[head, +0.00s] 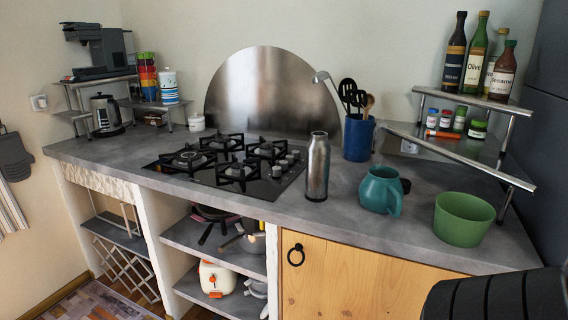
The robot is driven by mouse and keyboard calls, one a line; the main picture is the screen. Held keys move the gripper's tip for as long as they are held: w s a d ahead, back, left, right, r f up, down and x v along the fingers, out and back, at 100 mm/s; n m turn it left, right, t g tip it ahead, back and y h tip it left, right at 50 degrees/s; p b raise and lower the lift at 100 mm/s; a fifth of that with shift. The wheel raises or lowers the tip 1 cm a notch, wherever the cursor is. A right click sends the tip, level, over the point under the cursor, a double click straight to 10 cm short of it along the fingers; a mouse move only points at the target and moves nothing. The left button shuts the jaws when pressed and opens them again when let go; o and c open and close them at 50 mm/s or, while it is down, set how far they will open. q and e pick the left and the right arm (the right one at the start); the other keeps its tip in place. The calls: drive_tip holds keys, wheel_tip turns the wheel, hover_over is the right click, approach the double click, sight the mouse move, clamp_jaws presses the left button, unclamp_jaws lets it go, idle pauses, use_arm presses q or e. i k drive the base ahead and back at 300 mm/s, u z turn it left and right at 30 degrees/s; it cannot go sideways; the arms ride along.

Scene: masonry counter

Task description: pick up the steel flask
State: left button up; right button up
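The steel flask (318,168) stands upright on the grey counter, near its front edge, just right of the gas hob. It is a tall silver cylinder with a narrower top, and nothing covers it. Neither gripper's fingers show in the head view. A black ribbed part at the bottom right corner seems to be part of my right arm, well to the right of the flask and apart from it.
A teal jug (381,190) and a green bowl (463,219) stand right of the flask. A blue utensil pot (358,138) stands behind it. The hob (232,166) lies to its left. A two-tier corner shelf (455,147) holds bottles and jars. Bare counter (340,205) lies around the flask's base.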

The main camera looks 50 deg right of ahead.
sight(318, 148)
drive_tip(key=z, duration=0.4)
drive_tip(key=i, duration=0.85)
drive_tip(key=z, duration=0.85)
